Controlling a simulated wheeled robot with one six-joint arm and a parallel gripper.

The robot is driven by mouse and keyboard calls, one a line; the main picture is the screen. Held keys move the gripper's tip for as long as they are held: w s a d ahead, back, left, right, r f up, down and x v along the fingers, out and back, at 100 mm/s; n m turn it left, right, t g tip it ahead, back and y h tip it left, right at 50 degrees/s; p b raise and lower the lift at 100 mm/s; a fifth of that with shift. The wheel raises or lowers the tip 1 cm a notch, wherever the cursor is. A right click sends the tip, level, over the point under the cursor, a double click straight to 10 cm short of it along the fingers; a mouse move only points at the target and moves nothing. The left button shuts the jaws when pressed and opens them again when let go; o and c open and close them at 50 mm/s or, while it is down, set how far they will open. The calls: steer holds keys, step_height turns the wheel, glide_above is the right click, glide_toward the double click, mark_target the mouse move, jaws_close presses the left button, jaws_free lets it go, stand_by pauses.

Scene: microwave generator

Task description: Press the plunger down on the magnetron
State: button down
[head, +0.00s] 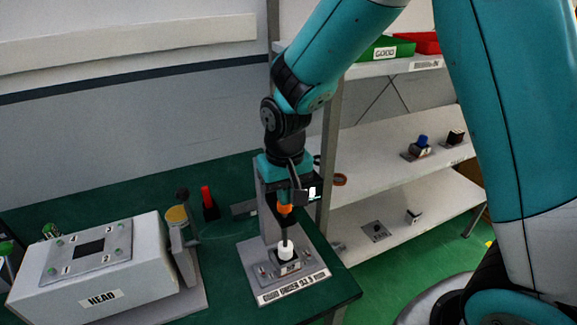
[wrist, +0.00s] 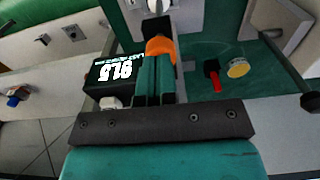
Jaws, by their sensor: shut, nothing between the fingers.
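The test stand (head: 290,290) is on the green table, with a label on the front of its base. The magnetron (head: 287,262), a small part with a white top, sits upright on that base. Above it is the orange plunger (head: 284,209), with a dark rod reaching down towards the white top; I cannot tell if they touch. My gripper (head: 285,175) is over the plunger, pointing down. In the wrist view my gripper (wrist: 155,62) has its teal fingers together, empty, with the orange plunger (wrist: 160,46) right at their tips. Contact is unclear.
A black gauge with a lit display (wrist: 113,72) is close beside the fingers. A white box labelled HEAD (head: 95,275) stands left on the table. A red-handled piece (head: 208,200) stands behind. Shelves (head: 390,150) with bins are at the right.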

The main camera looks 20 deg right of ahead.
steer(key=shift+s+f, duration=0.25)
steer(key=shift+f, duration=0.25)
steer(key=shift+s+f, duration=0.25)
steer(key=shift+f, duration=0.2)
steer(key=r+p, duration=0.1)
steer(key=w+r+p, duration=0.1)
steer(key=r+p, duration=0.1)
steer(key=w+r+p, duration=0.1)
steer(key=r+p, duration=0.1)
steer(key=shift+a+r, duration=0.1)
steer(key=shift+r, duration=0.05)
step_height(320, 180, up, 11)
steer(key=s+b, duration=0.1)
steer(key=b, duration=0.1)
steer(key=shift+f+b, duration=0.2)
steer(key=shift+b, duration=0.1)
